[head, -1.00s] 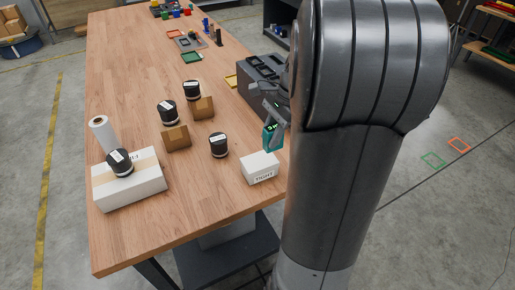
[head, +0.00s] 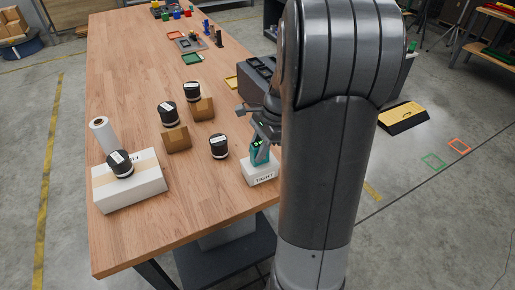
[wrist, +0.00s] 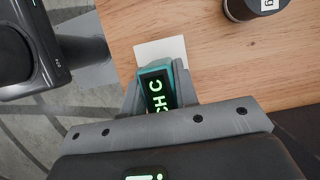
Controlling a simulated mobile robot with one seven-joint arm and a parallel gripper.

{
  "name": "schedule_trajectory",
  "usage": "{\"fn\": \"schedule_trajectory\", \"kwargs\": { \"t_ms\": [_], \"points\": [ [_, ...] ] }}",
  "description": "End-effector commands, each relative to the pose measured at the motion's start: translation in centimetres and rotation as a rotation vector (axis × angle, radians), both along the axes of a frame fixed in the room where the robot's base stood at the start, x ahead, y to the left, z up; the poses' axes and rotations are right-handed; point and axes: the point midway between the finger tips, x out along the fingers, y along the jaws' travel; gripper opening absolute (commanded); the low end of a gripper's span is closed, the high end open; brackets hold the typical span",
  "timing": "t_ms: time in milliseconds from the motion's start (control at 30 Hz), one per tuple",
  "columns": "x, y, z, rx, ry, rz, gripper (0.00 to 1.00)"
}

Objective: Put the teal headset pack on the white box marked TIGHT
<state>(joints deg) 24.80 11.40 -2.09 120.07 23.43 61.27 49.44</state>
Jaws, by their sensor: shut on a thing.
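The teal headset pack (head: 259,153) has a dark label with green letters. My gripper (head: 262,140) is shut on it, and the pack also shows between the fingers in the wrist view (wrist: 157,88). The white box marked TIGHT (head: 262,173) stands near the table's right edge. The pack is at the top of this box in the head view and overlaps it. In the wrist view the box (wrist: 160,48) shows behind the pack. I cannot tell whether the pack touches the box top. My arm hides part of the box's right side.
A longer white box (head: 130,187) with a black-and-white cylinder (head: 119,164) on it stands at the left. Another such cylinder (head: 219,146) stands close left of the TIGHT box. Brown cartons (head: 176,139) with cylinders stand behind. The front of the table (head: 190,225) is clear.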

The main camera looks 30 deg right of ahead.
Motion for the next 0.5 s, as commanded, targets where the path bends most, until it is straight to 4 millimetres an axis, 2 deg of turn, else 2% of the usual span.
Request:
{"fn": "schedule_trajectory", "kwargs": {
  "t_ms": [33, 267, 500],
  "points": [
    [0.0, 0.01, -0.04, 0.0, 0.0, 0.0, 0.3],
    [0.0, 0.0, -0.02, 0.0, 0.0, 0.0, 0.48],
    [0.0, -0.01, 0.04, 0.0, 0.0, 0.0, 0.49]
  ]
}}
